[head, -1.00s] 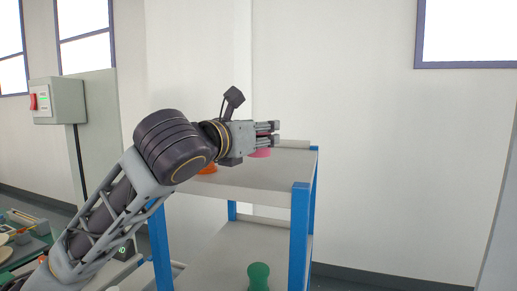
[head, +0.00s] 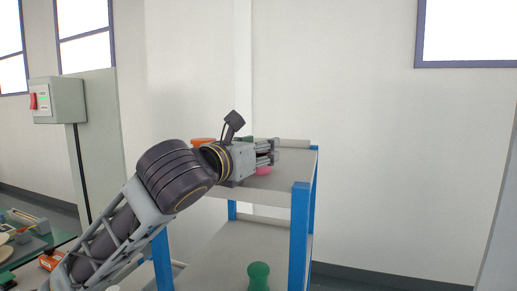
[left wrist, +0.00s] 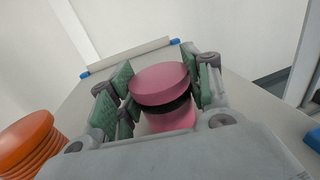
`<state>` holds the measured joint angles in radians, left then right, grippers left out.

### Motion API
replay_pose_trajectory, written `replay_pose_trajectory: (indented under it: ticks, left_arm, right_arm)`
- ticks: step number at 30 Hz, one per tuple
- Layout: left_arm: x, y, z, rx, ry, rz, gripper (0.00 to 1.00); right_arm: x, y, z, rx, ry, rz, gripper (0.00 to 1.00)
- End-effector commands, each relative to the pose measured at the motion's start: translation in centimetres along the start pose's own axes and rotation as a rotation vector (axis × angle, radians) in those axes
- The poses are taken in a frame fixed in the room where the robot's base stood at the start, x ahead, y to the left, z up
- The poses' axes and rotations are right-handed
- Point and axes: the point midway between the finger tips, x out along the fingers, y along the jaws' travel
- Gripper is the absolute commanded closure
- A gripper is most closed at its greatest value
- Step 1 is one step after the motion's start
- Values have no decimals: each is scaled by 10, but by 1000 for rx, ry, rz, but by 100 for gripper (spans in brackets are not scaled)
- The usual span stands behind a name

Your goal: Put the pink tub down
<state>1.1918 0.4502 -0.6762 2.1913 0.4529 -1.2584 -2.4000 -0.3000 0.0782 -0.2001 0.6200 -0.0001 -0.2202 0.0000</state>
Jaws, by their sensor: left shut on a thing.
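The pink tub (head: 263,171) is at the top shelf (head: 285,184) of a blue-posted rack, partly hidden by my left gripper (head: 272,152). In the left wrist view the pink tub (left wrist: 158,82) has a round pink lid, a dark band and a pink lower part. The green-padded fingers of my left gripper (left wrist: 160,95) are on both sides of it, shut on it. I cannot tell whether its base touches the shelf. My right gripper is not in view.
An orange ribbed tub (head: 202,141) stands behind my left arm; it also shows in the left wrist view (left wrist: 27,140). A pale raised bar (left wrist: 128,55) edges the shelf's far side. A green object (head: 259,276) stands on the lower shelf. The top shelf's front right is clear.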

Motion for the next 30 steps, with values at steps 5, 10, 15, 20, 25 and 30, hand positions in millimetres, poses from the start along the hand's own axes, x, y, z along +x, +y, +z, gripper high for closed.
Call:
replay_pose_trajectory:
  ticks: [5, 10, 15, 20, 25, 30]
  left_arm:
    - [0, 0, 0, 0, 0, 0, 30]
    - [0, 0, 0, 0, 0, 0, 29]
    - [0, 0, 0, -1, 0, 0, 29]
    - [0, 0, 3, -2, 0, 0, 29]
    - [-13, 1, 3, 1, -3, 1, 29]
    - [-33, 0, 2, 2, -3, 1, 29]
  right_arm:
    - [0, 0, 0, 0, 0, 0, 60]
    - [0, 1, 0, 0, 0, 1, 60]
    - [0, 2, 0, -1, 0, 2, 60]
    - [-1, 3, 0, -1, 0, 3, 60]
    - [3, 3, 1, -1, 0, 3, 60]
    - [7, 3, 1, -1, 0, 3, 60]
